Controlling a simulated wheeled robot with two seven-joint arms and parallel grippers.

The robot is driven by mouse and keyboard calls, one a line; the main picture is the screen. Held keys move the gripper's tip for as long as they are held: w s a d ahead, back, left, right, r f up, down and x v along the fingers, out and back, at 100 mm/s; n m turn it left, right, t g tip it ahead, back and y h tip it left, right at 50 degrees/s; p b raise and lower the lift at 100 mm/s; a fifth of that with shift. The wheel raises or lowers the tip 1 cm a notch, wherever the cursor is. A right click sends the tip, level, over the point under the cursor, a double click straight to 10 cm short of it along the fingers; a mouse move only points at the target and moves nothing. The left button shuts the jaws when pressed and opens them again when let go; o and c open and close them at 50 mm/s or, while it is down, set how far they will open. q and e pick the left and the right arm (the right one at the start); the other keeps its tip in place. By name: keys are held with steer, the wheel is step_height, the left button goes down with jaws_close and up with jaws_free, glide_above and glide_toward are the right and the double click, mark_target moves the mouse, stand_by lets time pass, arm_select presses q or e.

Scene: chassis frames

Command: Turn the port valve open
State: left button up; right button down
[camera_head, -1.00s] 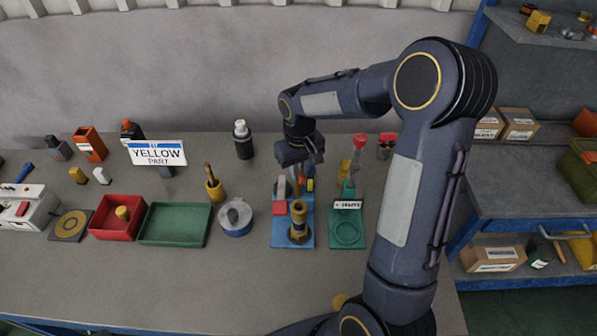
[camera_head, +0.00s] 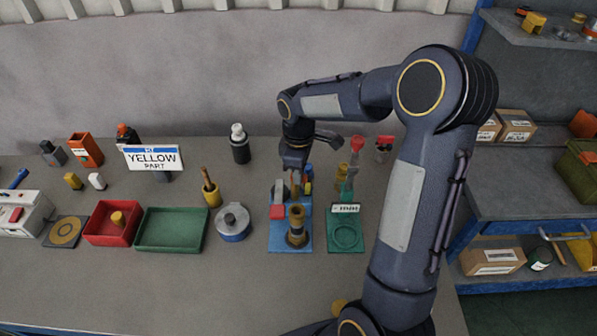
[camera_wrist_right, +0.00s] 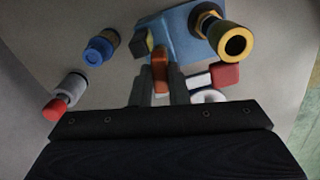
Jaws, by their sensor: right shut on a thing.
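A blue-based fixture (camera_head: 290,243) stands right of the table's centre, with an upright brass port (camera_head: 297,228) at its front and a red-and-white piece (camera_head: 278,208) at its left. My right gripper (camera_head: 297,187) points down over the back of this fixture. In the right wrist view its fingers (camera_wrist_right: 160,85) close around an orange-brown handle (camera_wrist_right: 160,65) beside the brass port (camera_wrist_right: 232,42). The fingers hide part of the handle, so its exact angle is hard to tell. My left gripper is not in view.
A green fixture (camera_head: 345,250) stands close on the right. A blue-and-silver pot (camera_head: 233,235), a green tray (camera_head: 150,240) and a red tray (camera_head: 100,236) lie left. In the wrist view, a blue-capped bottle (camera_wrist_right: 98,50) and a red-tipped one (camera_wrist_right: 55,108) stand nearby.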

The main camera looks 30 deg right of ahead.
steer(key=shift+w+n, duration=0.1)
steer(key=shift+n, duration=0.4)
steer(key=c, duration=1.4)
jaws_free()
step_height(320, 180, up, 8)
steer(key=shift+f+b, duration=0.1)
steer(key=shift+b, duration=0.45)
